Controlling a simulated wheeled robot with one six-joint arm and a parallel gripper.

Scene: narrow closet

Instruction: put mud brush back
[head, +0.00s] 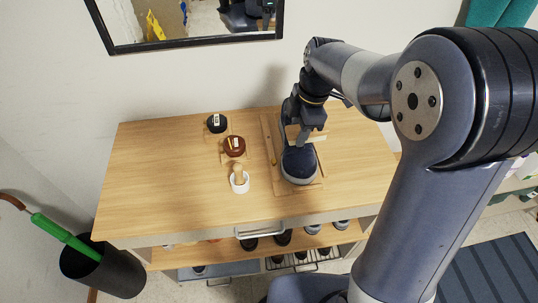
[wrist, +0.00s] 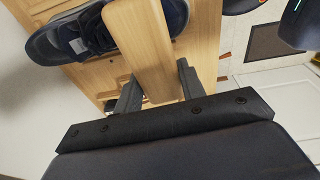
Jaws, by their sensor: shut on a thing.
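My gripper (head: 304,138) is shut on a pale wooden piece that looks like the mud brush (wrist: 143,45), just above the dark shoe. The brush shows in the head view as a light strip (head: 319,138). Its bristles cannot be made out. In the wrist view the two fingers (wrist: 160,90) hold it from both sides. The dark blue shoe (head: 298,163) stands on a wooden tray (head: 270,160) on the cabinet top; its laces show in the wrist view (wrist: 75,42). My gripper and wrist hide the shoe's back part.
Left of the tray on the cabinet top (head: 150,170) are a black round item (head: 216,124), a brown round item (head: 234,147) and a white cup (head: 240,186) holding a wooden-topped thing. Shoes sit on shelves below. A black bin (head: 103,275) stands at left; a framed mirror (head: 190,42) hangs behind.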

